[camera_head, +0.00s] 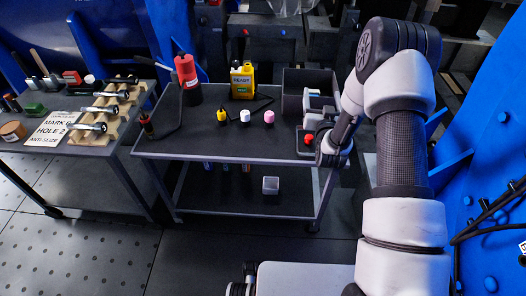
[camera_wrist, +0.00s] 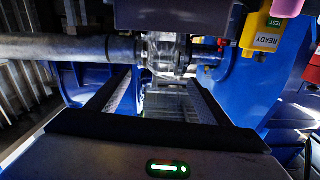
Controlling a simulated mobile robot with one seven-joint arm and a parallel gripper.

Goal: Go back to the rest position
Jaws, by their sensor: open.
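My gripper shows in the wrist view (camera_wrist: 158,84), its two dark fingers spread apart with nothing between them. In the head view my arm comes down at the right, and its wrist end is over the right end of the dark cart (camera_head: 205,148), beside a dark bin (camera_head: 292,103). The fingertips are hard to make out there. Past the fingers, the wrist view shows a grey horizontal shaft (camera_wrist: 70,47) and a clear, shiny round part (camera_wrist: 165,55), apparently beyond the gripper.
A side table (camera_head: 92,150) at left holds metal-ended tools and a sign (camera_head: 55,130). Blue structure (camera_head: 485,130) stands close at right. The front floor is clear.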

